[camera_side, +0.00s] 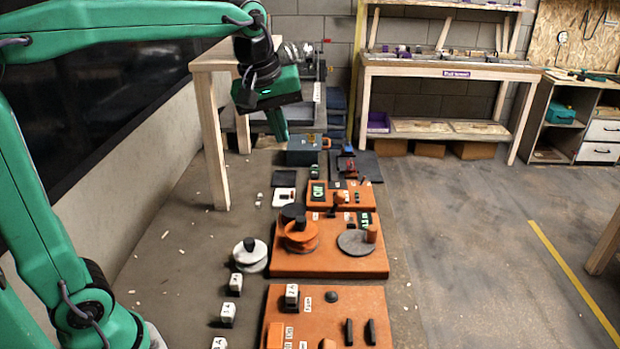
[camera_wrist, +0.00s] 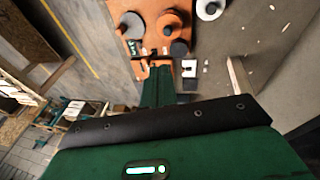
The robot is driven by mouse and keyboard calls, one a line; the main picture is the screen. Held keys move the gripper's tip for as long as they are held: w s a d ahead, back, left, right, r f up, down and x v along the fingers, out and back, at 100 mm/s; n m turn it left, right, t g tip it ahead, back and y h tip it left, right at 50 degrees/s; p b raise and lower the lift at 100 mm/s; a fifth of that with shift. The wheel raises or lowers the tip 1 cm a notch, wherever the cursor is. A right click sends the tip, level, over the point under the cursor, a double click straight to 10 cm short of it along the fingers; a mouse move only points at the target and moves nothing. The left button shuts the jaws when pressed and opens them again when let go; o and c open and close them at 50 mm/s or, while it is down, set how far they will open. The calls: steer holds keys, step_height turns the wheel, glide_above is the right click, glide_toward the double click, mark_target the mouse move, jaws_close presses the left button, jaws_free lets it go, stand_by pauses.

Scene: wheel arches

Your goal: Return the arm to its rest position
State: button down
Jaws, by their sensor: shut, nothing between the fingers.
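My green arm reaches in from the left in the side view. My gripper (camera_side: 279,126) points down in front of the dark box at the back of the work area, and its fingers are together with nothing between them. In the wrist view my gripper (camera_wrist: 157,75) shows as a narrow green pair of closed fingers. They overlap the end of the orange boards in that picture. I cannot tell the exact height of the fingertips above the floor.
Orange boards (camera_side: 285,263) carry an orange spool (camera_side: 300,236), a grey disc (camera_side: 356,243) and small blocks. A white spool (camera_side: 250,256) and labelled white cubes (camera_side: 228,313) stand left of them. A wooden table (camera_side: 207,120) stands behind. Floor at right is clear.

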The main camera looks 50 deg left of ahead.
steer(key=s+f+m+t, duration=0.1)
steer(key=s+f+m, duration=0.3)
steer(key=s, duration=0.4)
steer(key=s+f+m+t, duration=0.1)
steer(key=s+f+m, duration=0.3)
steer(key=s, duration=0.5)
steer(key=shift+f+m, duration=0.15)
steer(key=shift+m, duration=0.95)
